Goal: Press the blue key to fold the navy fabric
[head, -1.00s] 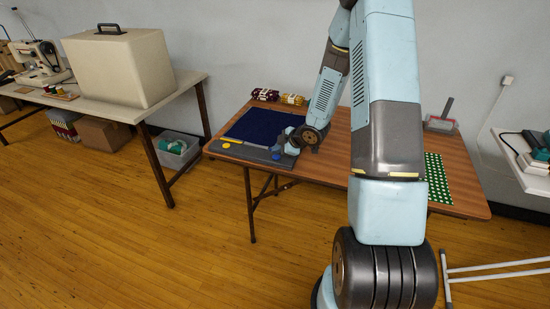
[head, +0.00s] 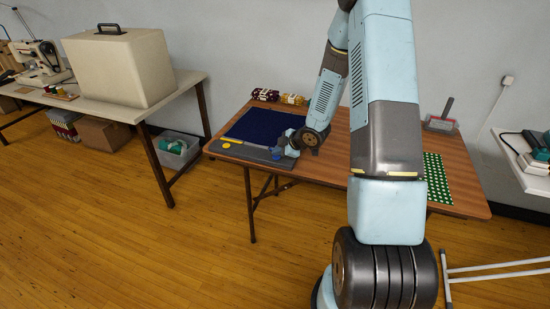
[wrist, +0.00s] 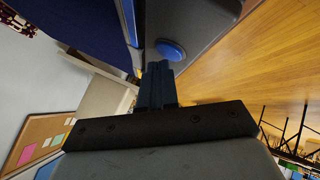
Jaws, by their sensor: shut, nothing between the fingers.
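The navy fabric (head: 255,126) lies flat and spread out on a grey folding board (head: 245,152) at the left end of the brown table. The board's front strip carries a yellow key (head: 226,145) and a round blue key (head: 277,155). In the wrist view the blue key (wrist: 171,49) sits just beyond my fingertips, and part of the navy fabric (wrist: 85,28) shows at upper left. My gripper (wrist: 158,68) is shut and empty, close by the blue key. I cannot tell whether the fingertips touch it. In the head view my gripper (head: 284,148) is small and partly hidden by my wrist.
A white table with a beige case (head: 120,68) stands at left, apart from the brown table.

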